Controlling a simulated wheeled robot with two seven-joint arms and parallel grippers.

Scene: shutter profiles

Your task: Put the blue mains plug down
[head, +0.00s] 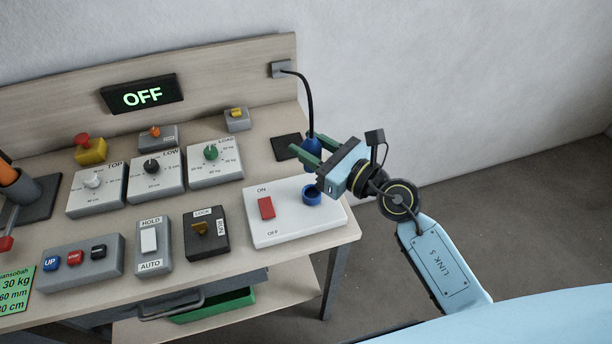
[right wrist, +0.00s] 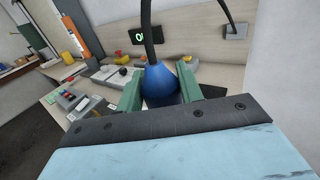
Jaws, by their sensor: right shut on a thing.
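The blue mains plug (head: 312,147) is between the green fingers of my right gripper (head: 309,153), with its black cable rising above it. It also shows in the right wrist view (right wrist: 159,82), with a green finger on each side. My right gripper is shut on the plug, above the table near the dark square pad and the blue socket. The blue round socket (head: 311,195) sits on the white ON/OFF box (head: 290,222) and looks empty. The dark square pad (head: 288,147) lies flat on the table. The plug's lower end is hidden. My left gripper is not in view.
The cable runs to a grey wall outlet (head: 281,69) on the back panel. The red switch (head: 266,208) stands left of the socket. Several knob boxes, including the LOAD box (head: 214,163), fill the table leftward. The display (head: 142,95) reads OFF. The table's right edge is close.

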